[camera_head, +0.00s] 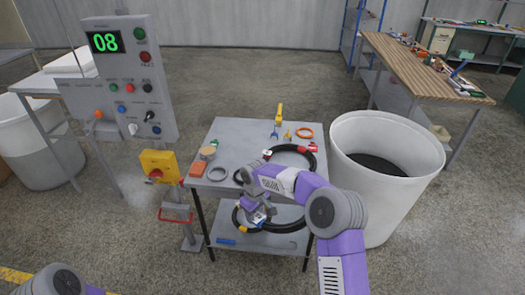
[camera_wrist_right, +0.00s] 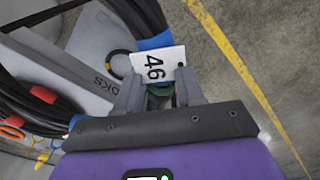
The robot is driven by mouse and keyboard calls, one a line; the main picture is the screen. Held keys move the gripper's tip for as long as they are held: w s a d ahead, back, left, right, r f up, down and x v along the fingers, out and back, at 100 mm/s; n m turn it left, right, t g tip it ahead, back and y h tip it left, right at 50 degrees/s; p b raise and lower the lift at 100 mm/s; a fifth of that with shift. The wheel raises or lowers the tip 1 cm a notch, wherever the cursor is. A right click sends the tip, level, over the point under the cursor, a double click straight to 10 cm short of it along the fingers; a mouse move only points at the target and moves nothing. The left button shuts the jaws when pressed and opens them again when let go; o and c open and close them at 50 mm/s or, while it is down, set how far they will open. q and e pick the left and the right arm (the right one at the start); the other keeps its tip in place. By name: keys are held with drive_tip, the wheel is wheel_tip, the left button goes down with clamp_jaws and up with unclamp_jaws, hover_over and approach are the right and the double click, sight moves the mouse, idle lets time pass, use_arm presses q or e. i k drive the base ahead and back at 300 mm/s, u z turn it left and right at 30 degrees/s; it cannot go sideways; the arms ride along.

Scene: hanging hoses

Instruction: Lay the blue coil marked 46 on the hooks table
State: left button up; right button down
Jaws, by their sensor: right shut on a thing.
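The coil marked 46 is a black hose bundle with a blue band (camera_wrist_right: 155,41) and a white tag (camera_wrist_right: 158,62) reading 46. My right gripper (camera_wrist_right: 159,92) is shut on it at the band, partly hidden by the tag. In the head view my right gripper (camera_head: 258,216) is at the front of the small grey table, below its top. The held coil (camera_head: 285,227) hangs there as a black loop, partly behind my arm. The hooks table (camera_head: 232,133) shows "OKS" on its edge in the wrist view. My left gripper is out of view.
A black coil with red bands (camera_head: 305,153) lies on the table's right side. A white bin (camera_head: 385,190) stands right, a control panel (camera_head: 125,80) left.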

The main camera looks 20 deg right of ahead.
sight(242, 137)
drive_tip(key=i, duration=2)
